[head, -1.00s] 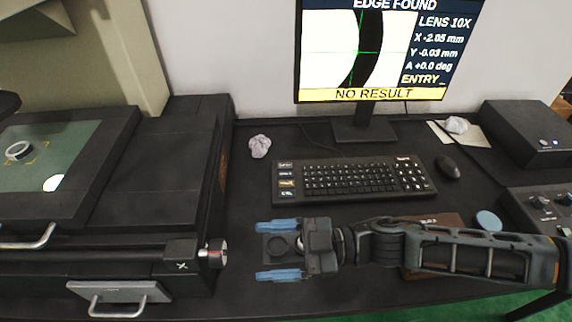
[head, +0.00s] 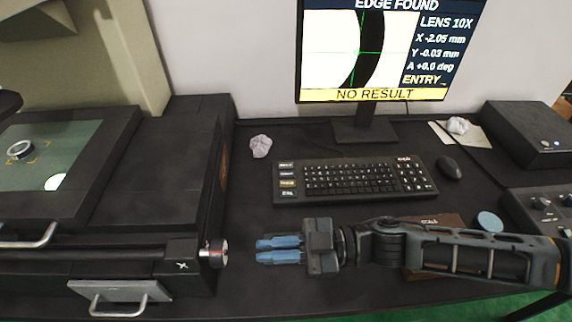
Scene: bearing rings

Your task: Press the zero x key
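The black keyboard (head: 350,180) lies on the desk below the monitor. A column of separate larger keys (head: 287,180) with small labels runs down its left end; one label is yellowish. The labels are too small to read, so I cannot tell which is the zero x key. My gripper (head: 262,249) has blue fingers pointing left, in front of the keyboard and below its left end in the picture. The fingers are close together with a thin gap between them and nothing visible held. The gripper is apart from the keys.
The monitor (head: 374,95) reads "EDGE FOUND", X -2.05 mm, Y -0.03 mm, "NO RESULT". The measuring stage with a ring (head: 20,149) is at left, its knob (head: 216,253) near my fingertips. A mouse (head: 449,167) and crumpled paper (head: 260,146) flank the keyboard.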

